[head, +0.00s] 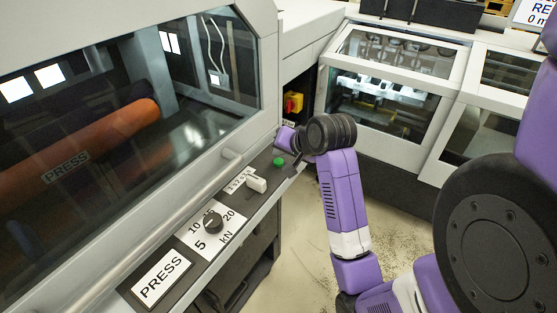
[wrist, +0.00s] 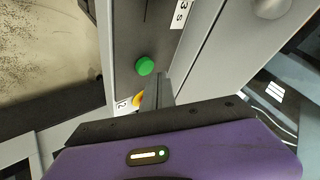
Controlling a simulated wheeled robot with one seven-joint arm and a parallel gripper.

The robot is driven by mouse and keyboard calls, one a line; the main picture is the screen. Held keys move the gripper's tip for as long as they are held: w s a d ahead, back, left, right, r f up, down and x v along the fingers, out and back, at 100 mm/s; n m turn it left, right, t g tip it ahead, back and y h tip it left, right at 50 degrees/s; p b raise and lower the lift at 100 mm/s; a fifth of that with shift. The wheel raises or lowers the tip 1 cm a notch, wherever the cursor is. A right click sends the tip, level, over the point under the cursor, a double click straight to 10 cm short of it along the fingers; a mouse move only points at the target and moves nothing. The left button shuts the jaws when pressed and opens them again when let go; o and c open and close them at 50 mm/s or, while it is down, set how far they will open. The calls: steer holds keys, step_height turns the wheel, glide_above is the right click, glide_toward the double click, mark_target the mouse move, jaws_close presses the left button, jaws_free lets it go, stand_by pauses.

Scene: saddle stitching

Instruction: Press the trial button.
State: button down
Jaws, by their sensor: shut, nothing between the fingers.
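A round green button (head: 279,162) sits on the dark control strip (head: 267,173) below the press window, near the strip's far end. It also shows in the wrist view (wrist: 145,66), fully visible. My gripper (wrist: 158,88) is shut and empty. In the wrist view its fingers lie just beside and below the green button in the picture, with no contact visible. In the head view my gripper (head: 291,140) is over the far end of the strip, just beyond the button. The fingertips are hard to make out there. No label reading "trial" is legible.
On the same strip are a white lever (head: 257,184) by a scale, a black kN dial (head: 213,222) and a PRESS label (head: 161,279). A rail (head: 170,228) runs along the window. A red and yellow switch (head: 293,103) is behind.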

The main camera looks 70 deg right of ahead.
mark_target(280, 163)
steer(key=shift+r+p, duration=2.45)
steer(key=shift+r, duration=0.1)
